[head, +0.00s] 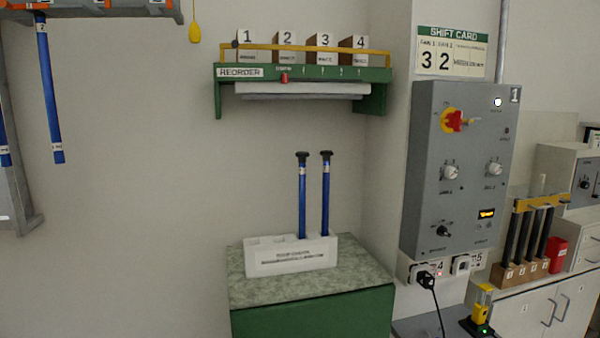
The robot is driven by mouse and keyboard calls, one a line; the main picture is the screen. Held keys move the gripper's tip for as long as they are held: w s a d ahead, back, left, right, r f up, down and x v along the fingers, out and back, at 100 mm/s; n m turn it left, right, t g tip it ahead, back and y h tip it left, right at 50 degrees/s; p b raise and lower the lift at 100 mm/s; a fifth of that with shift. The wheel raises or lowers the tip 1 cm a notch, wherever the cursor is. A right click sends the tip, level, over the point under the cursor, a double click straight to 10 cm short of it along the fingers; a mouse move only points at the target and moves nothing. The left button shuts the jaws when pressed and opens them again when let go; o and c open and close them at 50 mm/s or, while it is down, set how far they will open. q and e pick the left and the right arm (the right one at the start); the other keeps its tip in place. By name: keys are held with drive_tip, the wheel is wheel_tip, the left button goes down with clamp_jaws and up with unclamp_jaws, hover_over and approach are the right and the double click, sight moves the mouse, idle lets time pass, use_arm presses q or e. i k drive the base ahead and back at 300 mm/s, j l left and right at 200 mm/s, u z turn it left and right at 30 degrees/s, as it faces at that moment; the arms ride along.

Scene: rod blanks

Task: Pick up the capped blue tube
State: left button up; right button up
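Two blue tubes with black caps stand upright in a white holder block (290,262) on a green cabinet. The left capped blue tube (302,200) and the right capped blue tube (325,200) stand close side by side at the block's right end. Their lower ends are hidden in the block. Another blue tube (48,100) hangs from a rack at the upper left, with no black cap visible on it. Part of one more blue tube (3,140) shows at the left edge. Neither of my grippers is in view.
The cabinet's speckled top (250,292) has free room before the block. A green shelf (300,74) with numbered boxes hangs above. A grey control panel (460,170) is on the right, with a black cable below. Dark rods (528,235) stand in a brown block farther right.

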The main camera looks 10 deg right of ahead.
sight(302, 155)
drive_tip(key=i+l, duration=0.8)
drive_tip(key=l, duration=0.1)
